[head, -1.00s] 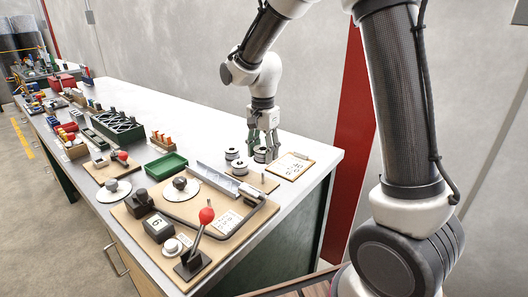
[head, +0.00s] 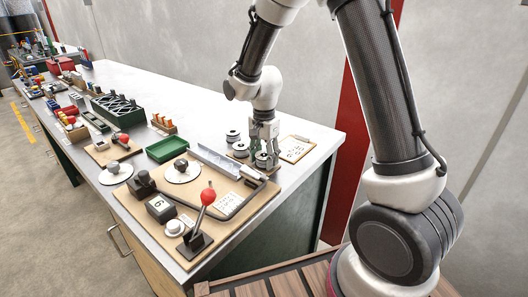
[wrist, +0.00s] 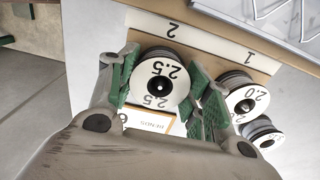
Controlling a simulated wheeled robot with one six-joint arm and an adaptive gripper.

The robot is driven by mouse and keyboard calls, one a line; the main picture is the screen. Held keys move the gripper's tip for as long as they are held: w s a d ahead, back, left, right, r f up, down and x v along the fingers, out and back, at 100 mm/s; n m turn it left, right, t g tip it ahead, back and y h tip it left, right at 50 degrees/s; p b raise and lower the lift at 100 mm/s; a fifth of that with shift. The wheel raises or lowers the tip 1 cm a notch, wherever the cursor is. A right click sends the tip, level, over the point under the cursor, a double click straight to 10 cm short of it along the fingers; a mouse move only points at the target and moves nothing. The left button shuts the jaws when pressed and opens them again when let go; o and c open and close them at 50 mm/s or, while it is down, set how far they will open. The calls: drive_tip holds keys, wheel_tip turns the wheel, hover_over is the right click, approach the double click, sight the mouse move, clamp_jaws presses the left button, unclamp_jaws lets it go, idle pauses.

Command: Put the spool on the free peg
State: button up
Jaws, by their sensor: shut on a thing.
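My gripper (wrist: 163,88) is shut on a black-and-white spool (wrist: 158,78) marked 2.5, with green pads on both sides of it. In the head view my gripper (head: 265,155) points down with this spool (head: 263,160) at the brown peg board. In the wrist view the board (wrist: 205,54) has a strip numbered 1 and 2, and the held spool is near the 2. The spool's centre shows a dark hole with a small light spot; I cannot tell whether a peg is in it. A second spool (wrist: 247,98) marked 2.0 stands beside the right finger.
A third spool (wrist: 264,138) is close to the 2.0 spool. A clipboard (head: 295,149) lies right of my gripper. A metal channel (head: 230,162), a red-knobbed lever (head: 207,199) and a green tray (head: 167,149) are to the left.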

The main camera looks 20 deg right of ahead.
drive_tip(key=o, duration=1.3)
wheel_tip(320, 180, up, 12)
drive_tip(key=shift+f, duration=0.1)
